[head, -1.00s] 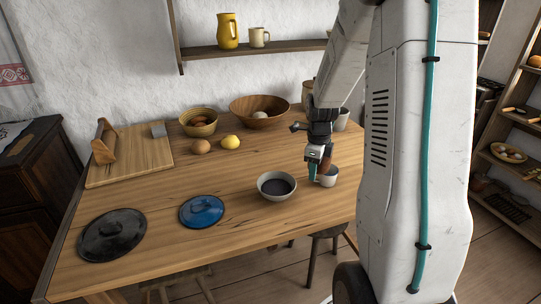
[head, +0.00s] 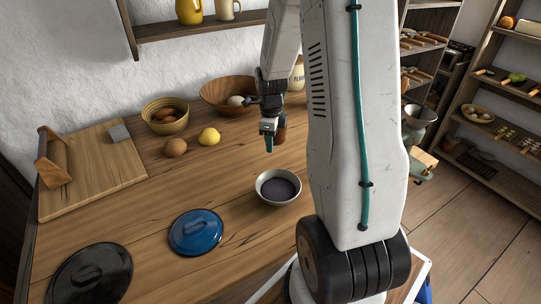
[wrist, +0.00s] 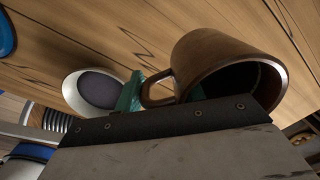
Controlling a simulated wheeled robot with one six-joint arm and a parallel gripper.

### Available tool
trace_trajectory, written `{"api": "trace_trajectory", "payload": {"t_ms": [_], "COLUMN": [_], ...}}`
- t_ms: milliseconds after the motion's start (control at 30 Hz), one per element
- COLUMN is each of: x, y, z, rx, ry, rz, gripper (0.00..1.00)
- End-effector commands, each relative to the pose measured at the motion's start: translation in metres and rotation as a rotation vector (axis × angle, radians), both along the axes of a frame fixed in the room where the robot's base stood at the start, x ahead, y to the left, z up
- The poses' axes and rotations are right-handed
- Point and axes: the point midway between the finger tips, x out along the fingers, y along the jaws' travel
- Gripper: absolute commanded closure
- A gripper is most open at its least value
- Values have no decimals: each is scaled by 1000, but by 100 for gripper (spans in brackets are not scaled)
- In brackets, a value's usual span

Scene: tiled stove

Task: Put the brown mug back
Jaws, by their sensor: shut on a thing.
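The brown mug (wrist: 215,58) fills the upper right of the wrist view, tilted in that picture, with its dark opening facing right. My gripper (wrist: 148,92) is shut on the mug at its handle side; a teal fingertip shows beside the handle. In the head view my gripper (head: 269,140) is above the wooden table, behind the grey bowl. Only a small part of the mug (head: 282,131) shows there, between the gripper and my arm's white column. Most of it is hidden.
A grey bowl (head: 278,187) with dark contents stands near the gripper. A wall shelf (head: 195,28) holds a yellow jug and a cream mug.

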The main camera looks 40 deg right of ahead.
Motion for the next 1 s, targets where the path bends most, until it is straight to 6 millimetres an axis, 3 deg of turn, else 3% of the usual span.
{"api": "trace_trajectory", "payload": {"t_ms": [100,567,933,967,1000], "x": [0,-1,0,0,0], "y": [1,-1,-1,-1,-1], "z": [-24,-73,-78,-78,-78], "rx": [2,0,0,0,0], "ry": [3,1,0,0,0], "rz": [1,-2,-1,-1,-1], "gripper": [100,100,100,55,44]}}
